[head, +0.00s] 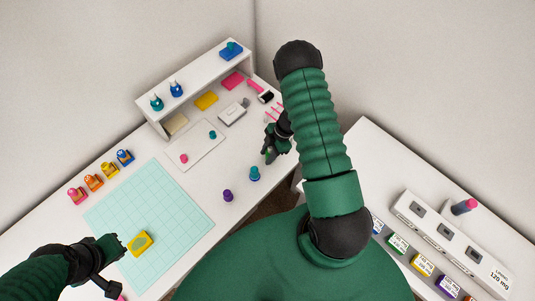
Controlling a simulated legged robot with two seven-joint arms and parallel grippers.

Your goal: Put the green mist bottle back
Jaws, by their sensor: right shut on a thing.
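My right gripper (269,153) is over the table's right part, near its edge, and is shut on a small green thing that looks like the green mist bottle (269,151). The fingers hide most of it. A teal bottle (156,102) and a blue bottle (176,89) stand upright on top of the white shelf (205,72), toward its left end. My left gripper (121,244) is low over the front left of the table, beside a yellow block (140,243); whether its jaws are apart is unclear.
A pale green cutting mat (165,205) covers the table's left part. Several colored punches (93,182) line its far left. Purple (228,195) and blue (254,174) small bottles stand in the middle. A white side table (375,150) with a label rack (430,225) is at right.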

